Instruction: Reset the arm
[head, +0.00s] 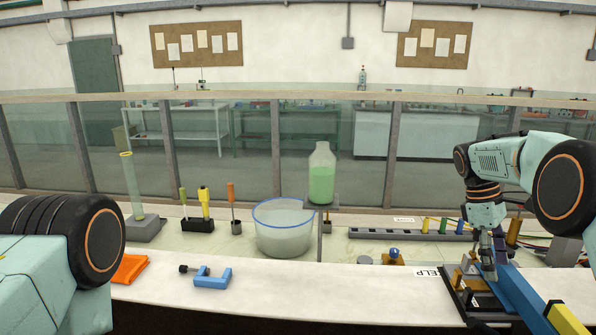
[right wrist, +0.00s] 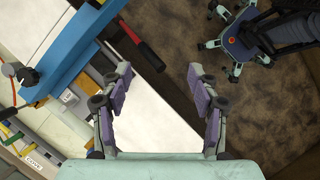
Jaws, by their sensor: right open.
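My right arm comes in from the right in the head view and bends down. Its gripper (head: 488,264) points down at the bench's right end, by the blue bar. In the right wrist view the gripper (right wrist: 160,76) is open. Its two purple-padded fingers stand wide apart with nothing between them, above the white bench edge and the brown floor. Of my left arm only large links show at the lower left of the head view; its gripper is out of view.
A blue bar (head: 538,300) lies close to my right gripper, also in the wrist view (right wrist: 75,52). The white ledge's middle (head: 330,285) is clear.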

